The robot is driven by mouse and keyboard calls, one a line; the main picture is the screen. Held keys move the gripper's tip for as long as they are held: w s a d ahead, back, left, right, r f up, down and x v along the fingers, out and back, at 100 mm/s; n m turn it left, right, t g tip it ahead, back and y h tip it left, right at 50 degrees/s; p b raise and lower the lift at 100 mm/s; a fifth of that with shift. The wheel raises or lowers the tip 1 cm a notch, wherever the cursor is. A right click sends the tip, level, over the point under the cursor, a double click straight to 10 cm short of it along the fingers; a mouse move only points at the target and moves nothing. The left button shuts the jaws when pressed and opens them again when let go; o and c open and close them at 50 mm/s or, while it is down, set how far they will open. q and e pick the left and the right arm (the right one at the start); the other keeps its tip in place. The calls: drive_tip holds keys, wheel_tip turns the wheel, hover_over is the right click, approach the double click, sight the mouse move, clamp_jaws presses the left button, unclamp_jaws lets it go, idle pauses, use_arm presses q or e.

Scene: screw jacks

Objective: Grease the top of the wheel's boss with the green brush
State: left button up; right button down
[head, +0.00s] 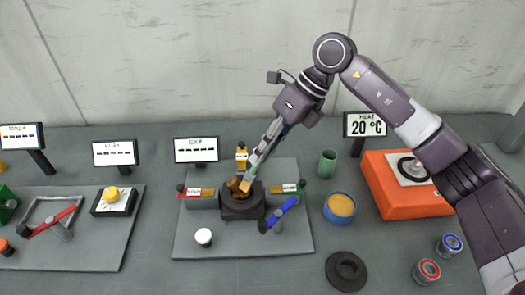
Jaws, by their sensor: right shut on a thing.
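A green upright cylinder (327,164) stands behind a blue tub of tan grease (340,207). I cannot make out whether it is the green brush or a cup. My left gripper is not in view.
Labelled side pieces flank the housing, with a blue-handled lever (279,214) and a white knob (203,237) in front. An orange heater (407,185) and two small tins stand right. The table's front middle is clear.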

drive_tip(key=d, duration=0.1)
drive_tip(key=s+d, duration=0.1)
drive_tip(key=d, duration=0.2)
drive_tip(key=shift+s+r, duration=0.2)
drive_tip(key=shift+s, duration=0.05)
drive_tip(key=shift+r, duration=0.1)
drive_tip(key=shift+r+p, duration=1.55)
drive_tip(key=shift+r, duration=1.35)
drive_tip(key=shift+r+p, duration=0.95)
drive_tip(key=shift+r, duration=0.55)
